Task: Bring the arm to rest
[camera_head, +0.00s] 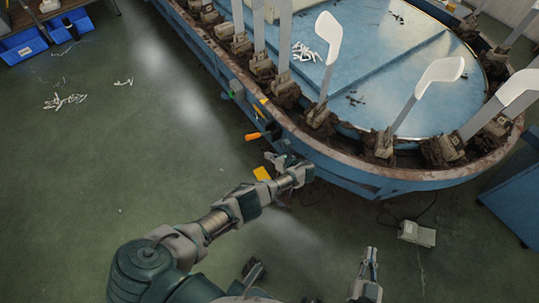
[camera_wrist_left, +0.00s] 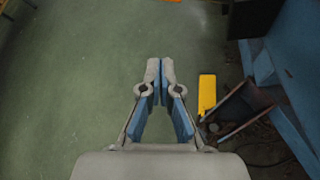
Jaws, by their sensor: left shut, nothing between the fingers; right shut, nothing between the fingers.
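My left arm reaches in from the lower left of the head view. Its gripper (camera_head: 277,160) is beside the blue side of the sock boarding machine (camera_head: 345,178). In the left wrist view, the left gripper's fingertips (camera_wrist_left: 154,66) are together with nothing between them, over green floor. My right gripper (camera_head: 371,252) is low in the head view, in front of the machine; it is shut and empty. Upright boards ring the machine's oval top, and some, such as one at the right (camera_head: 440,70), carry white socks.
A yellow part (camera_wrist_left: 207,94) shows right of the left gripper, near the machine's blue side. An orange handle (camera_head: 252,136) sticks out from the machine. A grey box (camera_head: 417,234) with a cable lies on the floor. Blue bins (camera_head: 22,45) stand far left. The left floor is mostly clear.

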